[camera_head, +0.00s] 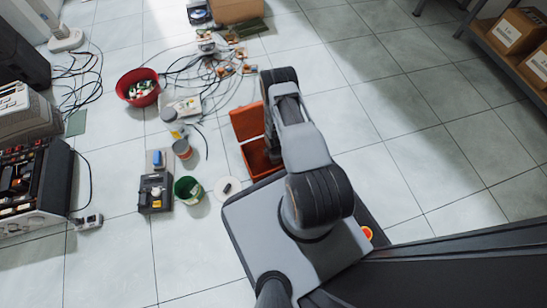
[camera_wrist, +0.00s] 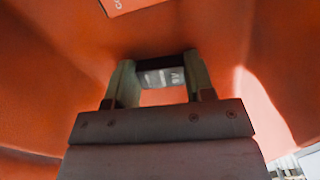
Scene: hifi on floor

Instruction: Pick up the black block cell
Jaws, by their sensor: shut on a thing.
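In the wrist view, my gripper (camera_wrist: 157,82) is shut on the black block cell (camera_wrist: 162,76), a small dark block with a grey printed face. The cell lies crosswise between the two fingertips. Orange walls of the open orange box (camera_wrist: 55,55) surround the gripper and the cell. In the head view, the orange box (camera_head: 247,122) stands on the floor beside my base, partly behind my arm. My gripper and the cell are hidden there by the arm. I cannot tell whether the cell touches the box floor.
Left of the box are a green bucket (camera_head: 188,190), a white plate (camera_head: 221,194) with a small dark item, cans (camera_head: 182,149) and a black device (camera_head: 155,195). A red bowl (camera_head: 138,87) and tangled cables lie farther back. Floor at right is clear up to a shelf (camera_head: 505,55).

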